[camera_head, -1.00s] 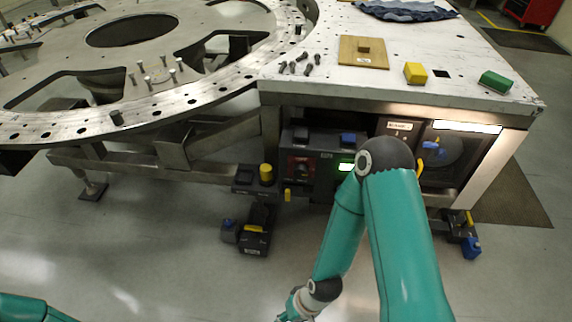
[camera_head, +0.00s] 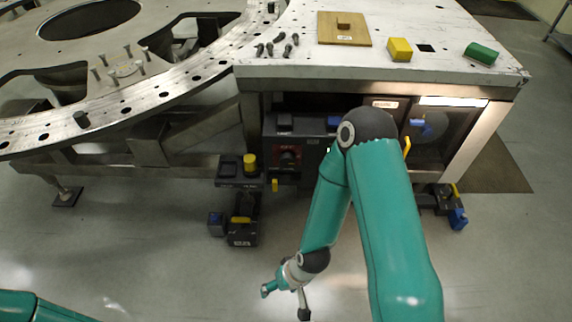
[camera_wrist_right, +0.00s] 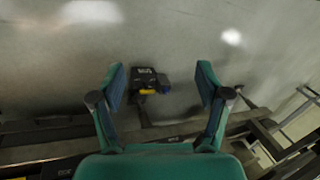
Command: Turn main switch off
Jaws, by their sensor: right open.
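A dark control panel (camera_head: 313,143) sits under the table's front edge in the head view. A rotary switch with a red plate (camera_head: 289,158) is on its left part; I cannot read its position. My right gripper (camera_head: 286,301) is low over the floor, well below and apart from the switch. It is open and empty, with its two fingers spread in the right wrist view (camera_wrist_right: 161,85). My right arm covers the panel's right part. My left gripper is out of view; only part of my left arm shows at the lower left.
A dark pedal-like block with a yellow part (camera_head: 242,232) stands on the floor left of my right arm. A yellow knob (camera_head: 249,162) sticks up left of the panel. The metal table (camera_head: 290,70) overhangs the panel. The floor at left front is clear.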

